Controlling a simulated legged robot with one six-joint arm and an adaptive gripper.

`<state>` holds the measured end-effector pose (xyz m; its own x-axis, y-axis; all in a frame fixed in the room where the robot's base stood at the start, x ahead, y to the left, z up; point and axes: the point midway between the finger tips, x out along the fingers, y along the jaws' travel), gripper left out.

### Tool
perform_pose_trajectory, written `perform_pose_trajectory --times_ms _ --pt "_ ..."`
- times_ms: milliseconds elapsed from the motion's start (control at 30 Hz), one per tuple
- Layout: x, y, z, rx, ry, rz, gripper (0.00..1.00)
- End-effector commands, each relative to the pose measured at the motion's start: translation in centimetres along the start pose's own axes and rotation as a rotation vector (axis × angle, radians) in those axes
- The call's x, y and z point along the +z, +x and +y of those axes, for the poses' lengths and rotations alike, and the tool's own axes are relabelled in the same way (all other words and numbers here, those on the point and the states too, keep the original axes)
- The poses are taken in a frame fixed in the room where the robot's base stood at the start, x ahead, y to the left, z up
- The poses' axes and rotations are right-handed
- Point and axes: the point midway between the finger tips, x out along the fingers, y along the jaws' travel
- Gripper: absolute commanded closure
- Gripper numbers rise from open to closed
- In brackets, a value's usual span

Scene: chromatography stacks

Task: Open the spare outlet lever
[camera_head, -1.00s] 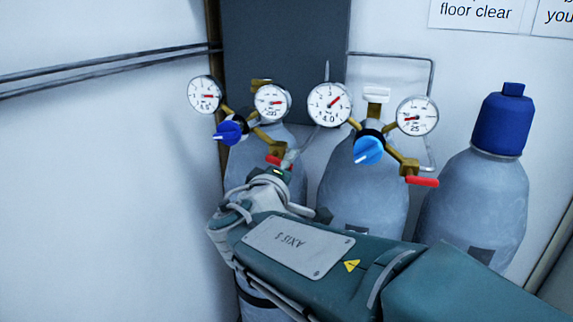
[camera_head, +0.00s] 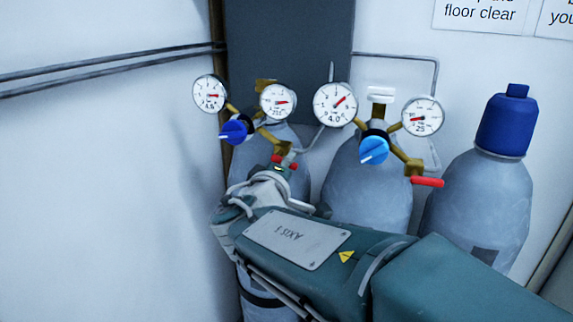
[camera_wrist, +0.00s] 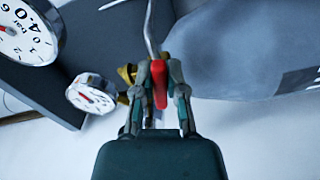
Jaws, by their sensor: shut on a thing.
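Two gas cylinders carry regulators with gauges, a blue knob and a red outlet lever. In the head view, the left cylinder's red lever (camera_head: 293,166) is mostly hidden by my gripper (camera_head: 284,163), with red showing on both sides of it. In the wrist view, my gripper (camera_wrist: 159,72) is shut on this red lever (camera_wrist: 160,88), which lies between the two fingers and points along them. The middle cylinder's red lever (camera_head: 428,182) sticks out to the right, clear of my gripper. The left regulator's blue knob (camera_head: 233,132) is left of my gripper.
The middle cylinder (camera_head: 366,185) stands close right of my gripper, and a blue-capped cylinder (camera_head: 478,200) stands further right. Gauges (camera_head: 335,104) and a bent grey pipe (camera_head: 436,85) are close by. The wall at left is clear below its pipes (camera_head: 110,72).

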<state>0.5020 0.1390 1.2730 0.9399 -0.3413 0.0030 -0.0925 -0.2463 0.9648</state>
Motion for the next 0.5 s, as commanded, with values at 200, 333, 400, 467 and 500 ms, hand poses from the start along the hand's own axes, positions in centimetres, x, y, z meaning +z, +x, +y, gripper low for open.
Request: perform_pose_trajectory --times_ms 200,333,400,467,500 --pt "0.24 0.09 -0.05 -0.006 -0.112 -0.008 1.0" --pt "0.19 0.08 0.15 -0.008 -0.209 -0.007 1.0" --pt "0.15 0.08 0.24 -0.008 -0.247 -0.007 1.0" --pt "0.13 0.07 0.28 -0.008 -0.27 -0.007 1.0" --pt "0.12 0.07 0.3 -0.008 -0.28 -0.006 1.0"
